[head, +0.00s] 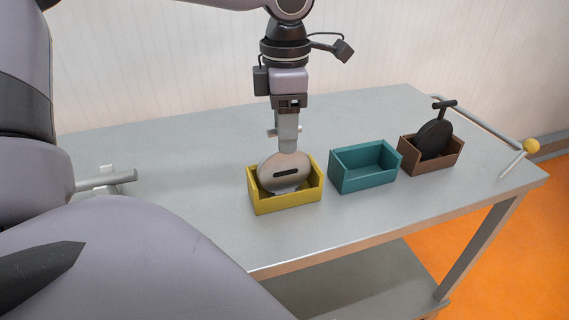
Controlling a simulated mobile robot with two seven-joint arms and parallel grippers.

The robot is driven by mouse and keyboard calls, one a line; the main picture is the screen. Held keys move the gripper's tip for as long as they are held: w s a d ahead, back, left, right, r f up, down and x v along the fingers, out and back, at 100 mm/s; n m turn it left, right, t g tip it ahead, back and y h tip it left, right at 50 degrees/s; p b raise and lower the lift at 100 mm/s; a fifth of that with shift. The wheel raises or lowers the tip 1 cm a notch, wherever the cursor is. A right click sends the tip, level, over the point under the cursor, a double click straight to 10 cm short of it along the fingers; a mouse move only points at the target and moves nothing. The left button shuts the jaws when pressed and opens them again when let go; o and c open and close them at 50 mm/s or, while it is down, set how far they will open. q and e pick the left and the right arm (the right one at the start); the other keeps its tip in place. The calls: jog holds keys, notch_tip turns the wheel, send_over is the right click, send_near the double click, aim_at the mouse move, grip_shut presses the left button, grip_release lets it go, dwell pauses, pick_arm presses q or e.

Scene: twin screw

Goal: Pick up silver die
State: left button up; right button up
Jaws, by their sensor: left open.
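The silver die (284,172) is a round disc with a dark slot across its face. It stands upright in the yellow box (290,203) on the metal table. My left gripper (287,148) points straight down at the top of the die, with its jaws open. Its fingertips overlap the die's upper edge in the picture, and I cannot tell whether they touch it. The lower part of the die is hidden by the box's front wall. My right gripper is not in view.
An empty teal box (364,179) stands right of the yellow one. Farther right, a brown box (425,162) holds a black disc (434,138) with a T-shaped handle. The table (180,150) is clear to the left.

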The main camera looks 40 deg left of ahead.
aim_at(284, 164)
pick_arm(q)
notch_tip(284, 164, down, 5)
jog(key=shift+a+r, duration=0.1)
jog(key=shift+r, duration=0.05)
grip_shut()
jog(key=shift+w+r, duration=0.1)
jog(key=shift+r, duration=0.05)
dwell(1.3)
